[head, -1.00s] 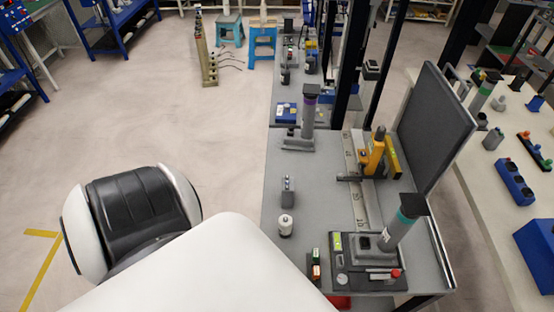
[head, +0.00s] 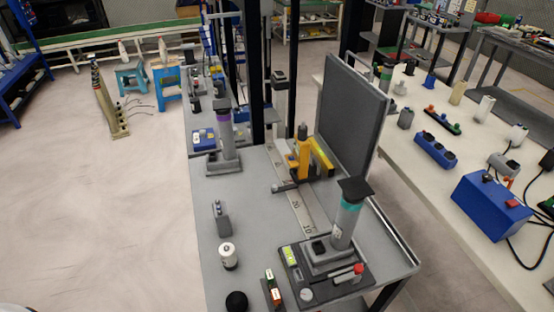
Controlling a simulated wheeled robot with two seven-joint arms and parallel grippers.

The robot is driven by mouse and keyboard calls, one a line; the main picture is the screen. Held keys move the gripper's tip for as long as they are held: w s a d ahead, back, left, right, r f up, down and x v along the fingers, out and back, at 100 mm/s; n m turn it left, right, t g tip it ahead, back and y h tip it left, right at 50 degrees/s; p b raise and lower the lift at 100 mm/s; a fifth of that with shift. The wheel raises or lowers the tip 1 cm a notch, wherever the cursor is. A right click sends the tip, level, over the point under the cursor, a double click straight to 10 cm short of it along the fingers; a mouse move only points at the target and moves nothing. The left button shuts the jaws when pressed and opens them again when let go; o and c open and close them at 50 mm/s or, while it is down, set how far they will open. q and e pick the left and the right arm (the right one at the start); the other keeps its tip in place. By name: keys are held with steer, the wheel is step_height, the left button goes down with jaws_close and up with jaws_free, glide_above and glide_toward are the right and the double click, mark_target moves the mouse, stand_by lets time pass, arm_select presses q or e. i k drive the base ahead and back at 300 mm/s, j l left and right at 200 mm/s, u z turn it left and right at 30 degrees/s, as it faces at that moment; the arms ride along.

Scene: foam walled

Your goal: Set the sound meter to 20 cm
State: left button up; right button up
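A flat rail with printed scale marks (head: 297,207) runs along the grey bench top (head: 262,210). The marks look like 10 nearer me and 20 farther off. A yellow upright carriage (head: 304,160) with a dark side lever stands on the rail beyond the 20 mark. It seems to carry the sound meter, but its exact reading is too small to tell. A grey tube with a teal band and black top (head: 347,215) stands on a dark base at the near end of the rail. Neither of my grippers is in view.
A dark foam panel (head: 350,115) stands upright behind the rail. A small grey device (head: 221,217), a white cylinder (head: 229,256) and a black ball (head: 236,301) are at the bench's left side. A white table (head: 440,190) is at right. Open floor lies left.

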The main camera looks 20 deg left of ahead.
mark_target(306, 172)
steer(key=l+u, duration=0.4)
steer(key=k+l+u, duration=0.1)
steer(key=u, duration=0.35)
steer(key=k+l+u, duration=0.15)
steer(key=l+u, duration=0.25)
steer(key=k+l+u, duration=0.1)
steer(key=u, duration=0.3)
steer(key=k+l, duration=0.25)
steer(key=k, duration=0.05)
